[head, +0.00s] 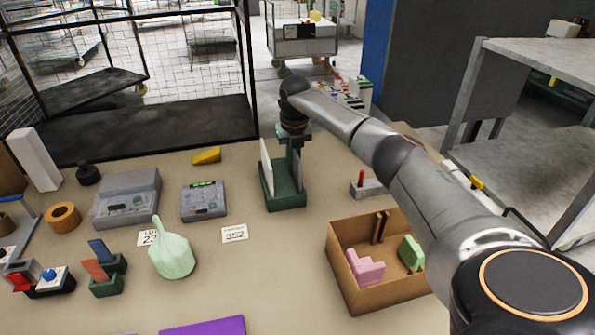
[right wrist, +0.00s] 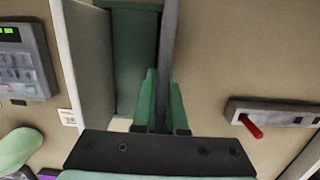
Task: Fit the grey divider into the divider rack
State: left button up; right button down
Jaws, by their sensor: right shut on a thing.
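The divider rack (head: 286,198) is a dark green block on the table, below my right gripper (head: 292,132). A pale panel (head: 267,166) stands upright at its left side; it also shows in the right wrist view (right wrist: 92,62). My right gripper is shut on the grey divider (head: 297,163), which hangs upright at the rack's right part. In the right wrist view the divider (right wrist: 168,45) is seen edge-on between the green fingers, over the green rack (right wrist: 134,55). Whether its lower edge sits in a slot is hidden. My left gripper is not in view.
A cardboard box (head: 345,262) with pink and green pieces stands right of the rack. A grey block with a red peg (head: 366,186) lies behind it. A grey device (head: 204,202) and yellow wedge (head: 207,156) are to the left.

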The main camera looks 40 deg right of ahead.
jog(key=shift+s+f, duration=0.1)
jog(key=shift+a+f, duration=0.1)
jog(key=shift+f, duration=0.05)
jog(key=c, duration=1)
grip_release()
jog(key=r, duration=0.8)
jog(key=s+r, duration=0.1)
jog(key=r, duration=0.3)
jog(key=shift+a+r, duration=0.1)
jog(key=shift+a, duration=0.2)
jog(key=shift+s, duration=0.1)
